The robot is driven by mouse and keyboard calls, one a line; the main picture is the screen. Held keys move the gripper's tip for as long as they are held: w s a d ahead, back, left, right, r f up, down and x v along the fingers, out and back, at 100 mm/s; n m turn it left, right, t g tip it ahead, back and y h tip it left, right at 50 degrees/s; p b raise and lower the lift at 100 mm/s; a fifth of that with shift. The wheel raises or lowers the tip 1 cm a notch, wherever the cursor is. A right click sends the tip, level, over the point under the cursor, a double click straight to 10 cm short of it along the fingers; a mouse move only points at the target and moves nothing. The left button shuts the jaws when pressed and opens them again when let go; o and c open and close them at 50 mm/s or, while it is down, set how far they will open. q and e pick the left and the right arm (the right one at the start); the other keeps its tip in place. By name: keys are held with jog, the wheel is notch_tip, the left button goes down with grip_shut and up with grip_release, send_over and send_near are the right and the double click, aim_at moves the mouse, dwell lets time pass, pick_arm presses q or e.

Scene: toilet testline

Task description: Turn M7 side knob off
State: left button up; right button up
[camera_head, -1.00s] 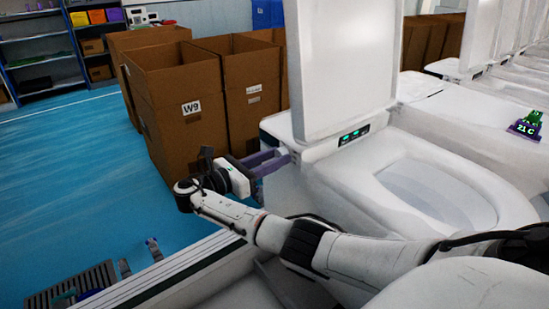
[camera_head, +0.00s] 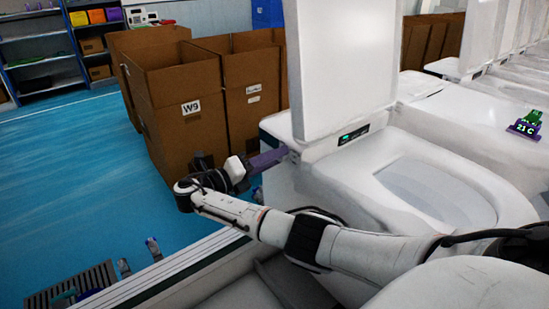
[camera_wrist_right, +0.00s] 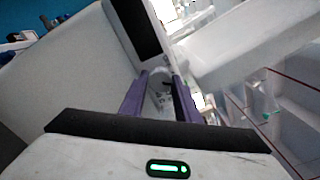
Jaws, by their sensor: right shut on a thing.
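The near white toilet unit (camera_head: 350,180) stands with its lid (camera_head: 340,65) raised. A small dark panel (camera_head: 353,135) with a green light is on its body below the lid. My right gripper (camera_head: 284,153), with purple fingers, is at the unit's left side, where the side knob is. The head view barely shows the knob behind the fingers. In the right wrist view, my right gripper (camera_wrist_right: 160,92) is shut on the pale side knob (camera_wrist_right: 163,98), which lies between the two fingers. No M7 label is readable. My left gripper is not in view.
Open cardboard boxes (camera_head: 175,110), one marked W9, stand close behind and left of my right gripper.

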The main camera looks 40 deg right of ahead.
jog(key=shift+n, duration=2.2)
jog(key=o, duration=1)
jog(key=shift+o, duration=0.2)
jog(key=shift+a, duration=0.2)
jog(key=w+a, duration=0.1)
jog(key=a, duration=0.9)
